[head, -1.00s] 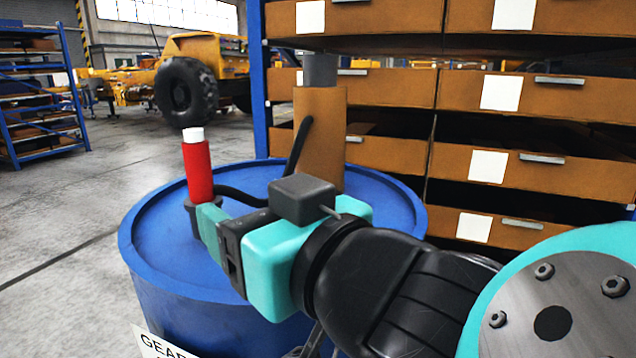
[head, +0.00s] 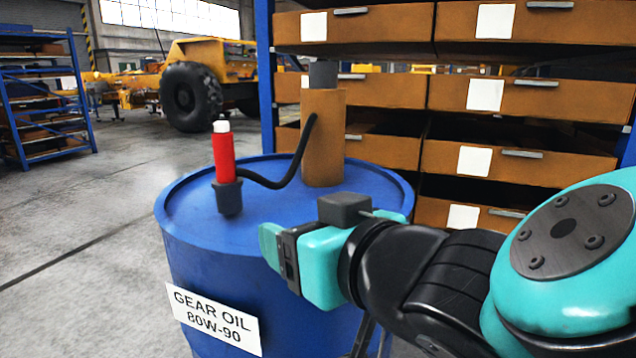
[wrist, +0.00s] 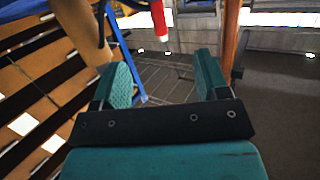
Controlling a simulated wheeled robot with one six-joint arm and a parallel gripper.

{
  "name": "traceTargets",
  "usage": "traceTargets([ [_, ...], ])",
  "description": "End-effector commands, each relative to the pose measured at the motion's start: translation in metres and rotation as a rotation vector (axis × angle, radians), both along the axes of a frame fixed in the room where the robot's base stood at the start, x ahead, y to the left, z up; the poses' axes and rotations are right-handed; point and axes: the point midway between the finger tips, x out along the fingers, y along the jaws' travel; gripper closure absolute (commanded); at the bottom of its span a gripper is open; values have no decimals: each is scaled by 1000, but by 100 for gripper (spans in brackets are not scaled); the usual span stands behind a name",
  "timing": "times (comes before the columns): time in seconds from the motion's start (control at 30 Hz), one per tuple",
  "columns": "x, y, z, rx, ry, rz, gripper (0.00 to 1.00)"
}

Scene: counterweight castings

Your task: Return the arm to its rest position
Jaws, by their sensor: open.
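My gripper (head: 268,248) is in front of the blue drum's right half in the head view, clear of the red-handled tool. In the wrist view its two teal fingers (wrist: 162,82) are apart with nothing between them. The red handle (head: 223,155) with a white tip stands upright in a dark holder (head: 229,196) on the drum. Its red end also shows at the top of the wrist view (wrist: 160,18), beyond the fingers. The arm reaches in from the right side of the head view.
The blue drum (head: 185,270) has a gear oil label (head: 213,318). A brown cylinder (head: 323,140) stands on it, with a black hose (head: 275,182) running to the holder. A rack of brown drawers (head: 375,95) stands behind. Open floor (head: 80,225) lies at left.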

Motion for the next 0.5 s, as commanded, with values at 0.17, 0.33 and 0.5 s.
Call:
traceTargets([
  [0.17,14,-34,-28,-82,167,-82,32],
  [0.33,13,-72,-61,-183,389,-130,32],
  [0.5,-13,-112,-88,-298,662,-103,32],
])
